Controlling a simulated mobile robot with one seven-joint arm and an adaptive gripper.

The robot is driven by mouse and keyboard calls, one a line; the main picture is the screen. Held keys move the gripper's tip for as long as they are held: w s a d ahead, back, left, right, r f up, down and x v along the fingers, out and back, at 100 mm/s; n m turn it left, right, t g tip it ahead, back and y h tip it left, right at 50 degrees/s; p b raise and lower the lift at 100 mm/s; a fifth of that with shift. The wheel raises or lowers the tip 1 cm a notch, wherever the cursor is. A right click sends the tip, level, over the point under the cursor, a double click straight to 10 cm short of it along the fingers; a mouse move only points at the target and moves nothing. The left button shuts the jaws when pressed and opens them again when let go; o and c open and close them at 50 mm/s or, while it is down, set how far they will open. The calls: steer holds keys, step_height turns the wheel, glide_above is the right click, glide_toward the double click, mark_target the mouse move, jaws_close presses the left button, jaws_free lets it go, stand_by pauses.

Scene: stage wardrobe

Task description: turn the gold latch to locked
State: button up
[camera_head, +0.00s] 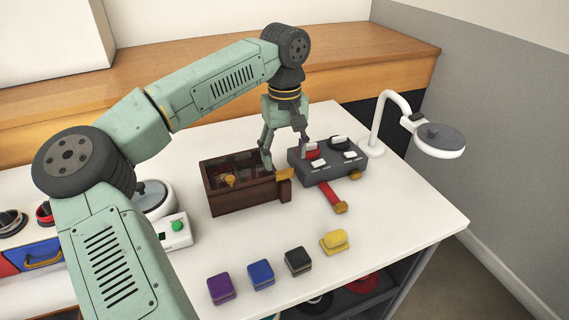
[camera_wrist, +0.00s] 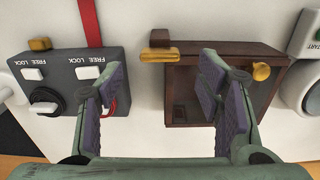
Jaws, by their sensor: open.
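A gold latch (camera_head: 286,173) sits on a dark wooden block at the right side of a brown wooden box (camera_head: 222,204). In the wrist view, the gold latch (camera_wrist: 158,54) is a short bar beside the box (camera_wrist: 226,48), lying crosswise in the picture. My gripper (camera_head: 286,152) is open and empty, pointing down above the space between the box and a grey control box. In the wrist view, my gripper (camera_wrist: 160,88) has its fingers on either side of the latch's column, lower in the picture. I see no contact with the latch.
The grey control box (camera_wrist: 62,62) carries white switches marked FREE and LOCK; a red strap (camera_head: 329,192) runs from it. A gold knob (camera_wrist: 261,71) is on the brown box. A white lamp (camera_head: 440,140) stands right. Several coloured blocks, one yellow (camera_head: 334,240), lie in front.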

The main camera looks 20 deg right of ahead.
mark_target(285, 170)
step_height(285, 170, up, 8)
steer(key=shift+f, duration=0.1)
stand_by(0.5)
